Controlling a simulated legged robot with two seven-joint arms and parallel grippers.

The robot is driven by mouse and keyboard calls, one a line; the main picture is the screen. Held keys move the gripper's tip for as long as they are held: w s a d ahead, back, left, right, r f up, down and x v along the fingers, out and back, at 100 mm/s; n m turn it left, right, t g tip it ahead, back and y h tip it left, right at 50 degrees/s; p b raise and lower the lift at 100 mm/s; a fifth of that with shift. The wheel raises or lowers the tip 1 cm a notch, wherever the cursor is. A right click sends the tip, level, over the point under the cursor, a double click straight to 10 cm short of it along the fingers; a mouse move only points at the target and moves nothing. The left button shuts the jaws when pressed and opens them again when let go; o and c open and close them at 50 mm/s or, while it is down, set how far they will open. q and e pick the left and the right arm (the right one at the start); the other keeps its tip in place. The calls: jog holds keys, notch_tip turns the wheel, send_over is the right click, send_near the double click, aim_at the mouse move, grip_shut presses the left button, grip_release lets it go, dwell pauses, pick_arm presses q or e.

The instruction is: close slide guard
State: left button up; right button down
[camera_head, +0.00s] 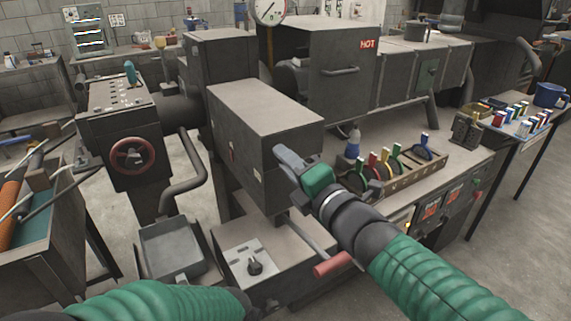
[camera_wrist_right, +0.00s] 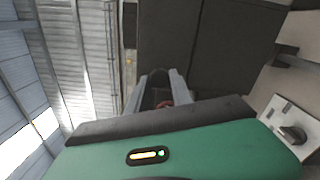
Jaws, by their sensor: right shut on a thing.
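The slide guard, which I take to be the grey box-shaped cover (camera_head: 262,115), sits over the machine in the middle of the head view. My right gripper (camera_head: 281,158) is at its near right face, with the fingers shut against it. The part between the fingers is mostly hidden. In the right wrist view, the fingers of my right gripper (camera_wrist_right: 156,82) stand in front of the guard's dark panel (camera_wrist_right: 215,45), with a small reddish spot between them. My left arm's green sleeve crosses the lower left of the head view; its gripper is not seen.
Below the guard are a knob panel (camera_head: 252,262) and a red-handled lever (camera_head: 332,264). A wooden rack (camera_head: 400,180) with coloured tools stands right on the bench. A control cabinet with a red handwheel (camera_head: 132,155) stands left. A grey tray (camera_head: 172,250) is low at left.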

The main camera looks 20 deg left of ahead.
jog(key=shift+f, duration=0.4)
jog(key=c, duration=1.4)
grip_release()
jog(key=shift+c, duration=0.2)
jog(key=o, duration=0.3)
jog(key=shift+r, duration=0.15)
jog(key=shift+s+d, duration=0.1)
jog(key=p+v, duration=0.1)
jog(key=v, duration=1.5)
jog(key=shift+s+d, duration=0.2)
jog(key=shift+d, duration=0.1)
